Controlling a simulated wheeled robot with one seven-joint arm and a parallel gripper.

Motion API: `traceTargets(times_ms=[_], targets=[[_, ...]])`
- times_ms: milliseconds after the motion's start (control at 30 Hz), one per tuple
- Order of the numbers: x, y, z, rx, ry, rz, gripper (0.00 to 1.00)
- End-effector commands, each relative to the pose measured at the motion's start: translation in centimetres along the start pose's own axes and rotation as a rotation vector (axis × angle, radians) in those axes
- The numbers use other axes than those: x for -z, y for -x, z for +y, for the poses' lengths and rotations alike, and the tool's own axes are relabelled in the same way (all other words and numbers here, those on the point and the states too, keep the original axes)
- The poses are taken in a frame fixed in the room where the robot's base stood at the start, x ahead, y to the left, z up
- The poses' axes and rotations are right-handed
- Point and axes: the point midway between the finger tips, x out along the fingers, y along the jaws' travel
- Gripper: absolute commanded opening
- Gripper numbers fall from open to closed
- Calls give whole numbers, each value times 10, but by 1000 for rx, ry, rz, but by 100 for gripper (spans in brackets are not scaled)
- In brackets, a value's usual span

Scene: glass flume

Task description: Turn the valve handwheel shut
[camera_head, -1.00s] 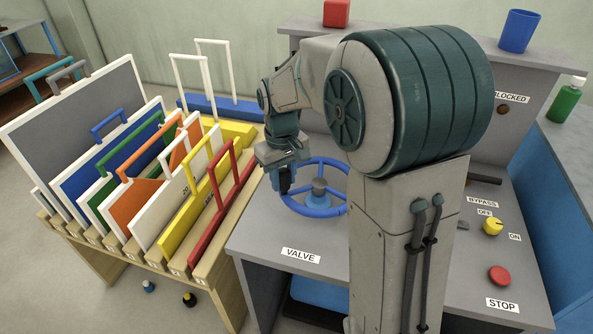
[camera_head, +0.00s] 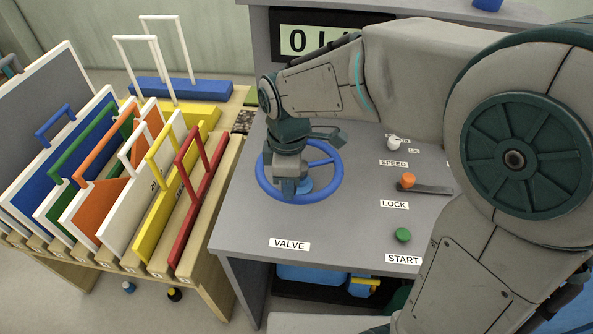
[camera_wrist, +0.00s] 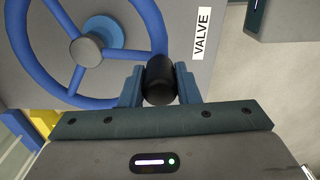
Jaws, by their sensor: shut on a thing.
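The blue spoked valve handwheel (camera_head: 333,187) is on the grey console, behind the VALVE label (camera_head: 289,244). My gripper (camera_head: 289,190) is over the wheel's near side and hides part of it in the head view. In the wrist view, the wheel's rim (camera_wrist: 35,67) and grey hub (camera_wrist: 86,49) are at upper left. There, my gripper (camera_wrist: 160,88) is shut on a black rounded knob (camera_wrist: 160,75) at the rim, its two fingers on either side. The knob's joint to the rim is hidden.
Right of the wheel are a white SPEED knob (camera_head: 395,142), an orange LOCK lever (camera_head: 408,180) and a green START button (camera_head: 403,235). A wooden rack (camera_head: 218,225) of coloured panels stands close on the left. A display (camera_head: 330,38) stands behind.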

Motion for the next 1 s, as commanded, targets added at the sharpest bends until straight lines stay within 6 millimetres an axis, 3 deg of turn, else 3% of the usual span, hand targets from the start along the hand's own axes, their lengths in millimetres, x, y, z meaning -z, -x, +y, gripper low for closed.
traceTargets(times_ms=[700, 733, 800, 1000], targets=[[-4, 1, -2, -2, 4, 0, 0], [-4, 1, -2, -2, 4, 0, 32], [-4, 1, -3, -1, 5, 0, 50], [-3, 0, -3, 0, 8, 0, 50]])
